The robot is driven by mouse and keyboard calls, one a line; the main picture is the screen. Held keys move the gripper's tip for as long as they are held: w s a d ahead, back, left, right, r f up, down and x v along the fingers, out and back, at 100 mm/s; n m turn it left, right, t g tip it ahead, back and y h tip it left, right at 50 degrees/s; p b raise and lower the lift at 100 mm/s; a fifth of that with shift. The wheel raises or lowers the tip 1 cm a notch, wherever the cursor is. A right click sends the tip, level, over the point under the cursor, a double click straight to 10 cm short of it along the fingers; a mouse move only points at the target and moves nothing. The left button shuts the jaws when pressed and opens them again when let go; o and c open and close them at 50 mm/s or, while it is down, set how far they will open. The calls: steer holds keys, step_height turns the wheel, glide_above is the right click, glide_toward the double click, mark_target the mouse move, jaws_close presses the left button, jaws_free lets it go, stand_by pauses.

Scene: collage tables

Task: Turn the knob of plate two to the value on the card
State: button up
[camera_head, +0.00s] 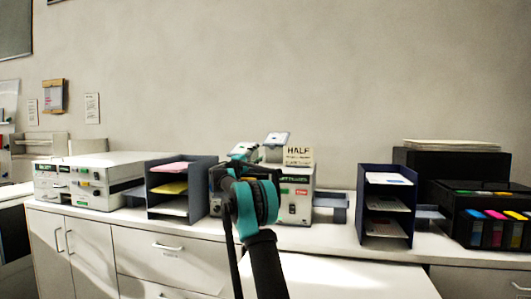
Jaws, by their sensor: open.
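A card (298,155) reading "HALF" in large letters, with smaller unreadable lines, stands on top of the white unit (308,178) at the middle of the counter. This unit's front shows a green-labelled strip, a red label and small dark controls. My arm covers its left part. Another white unit (122,163) stands at the left, with a green label and several coloured controls on its front. I cannot read which is plate two or make out a knob's setting. My black and teal arm rises in front of the middle unit. My gripper's fingers cannot be made out.
Dark paper racks (152,206) (367,220) stand on either side of the middle unit. Black boxes and a holder with coloured cartridges (484,240) stand at the right. The white counter (330,236) has some clear space along its front.

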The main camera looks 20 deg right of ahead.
steer(key=s+a, duration=0.1)
steer(key=a, duration=0.1)
steer(key=s+a, duration=0.1)
steer(key=a, duration=0.2)
steer(key=s+a, duration=0.2)
steer(key=a, duration=0.1)
